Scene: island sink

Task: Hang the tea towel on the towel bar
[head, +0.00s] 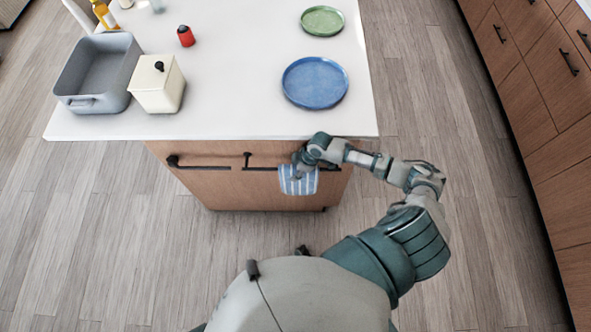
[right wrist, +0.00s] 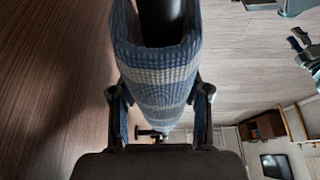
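The blue-and-white striped tea towel (head: 298,181) hangs at the dark towel bar (head: 262,169) on the front of the island. In the right wrist view the towel (right wrist: 160,85) is folded around the dark bar (right wrist: 162,22), with cloth on both sides of it. My right gripper (head: 301,160) is at the bar, over the upper part of the towel. In the right wrist view its fingers (right wrist: 163,110) are spread apart on either side of the towel and look open. My left gripper cannot be made out.
The white island top (head: 225,100) overhangs just above the bar. On it stand a grey basin (head: 78,99), a cream canister (head: 155,92), a blue plate (head: 315,82), a green plate (head: 322,20) and a red shaker (head: 186,36). Wooden cabinets (head: 545,110) line the right side.

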